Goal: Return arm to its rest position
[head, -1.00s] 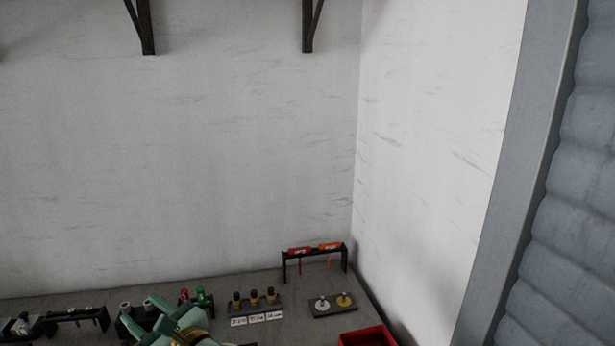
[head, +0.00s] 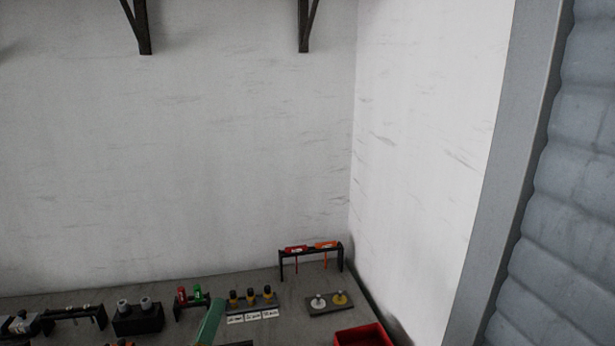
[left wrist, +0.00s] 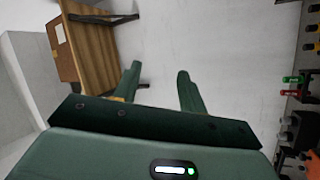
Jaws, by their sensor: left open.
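My left gripper (left wrist: 158,72) is open in the left wrist view. Its two green fingers stand apart with nothing between them, only white wall behind. In the head view only a green piece of it (head: 210,322) shows at the bottom edge, in front of the bench (head: 150,284) and close to the holder with the red and green pieces. It seems to touch nothing, though the lower part is cut off. My right gripper is in neither view.
On the bench stand a black block with two grey cylinders (head: 138,318), a red and green piece holder (head: 192,298), a labelled rack (head: 251,303), a plate with two discs (head: 328,303), a screwdriver stand (head: 311,252) and a red bin (head: 362,336). A wooden shelf (left wrist: 88,50) is on the wall.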

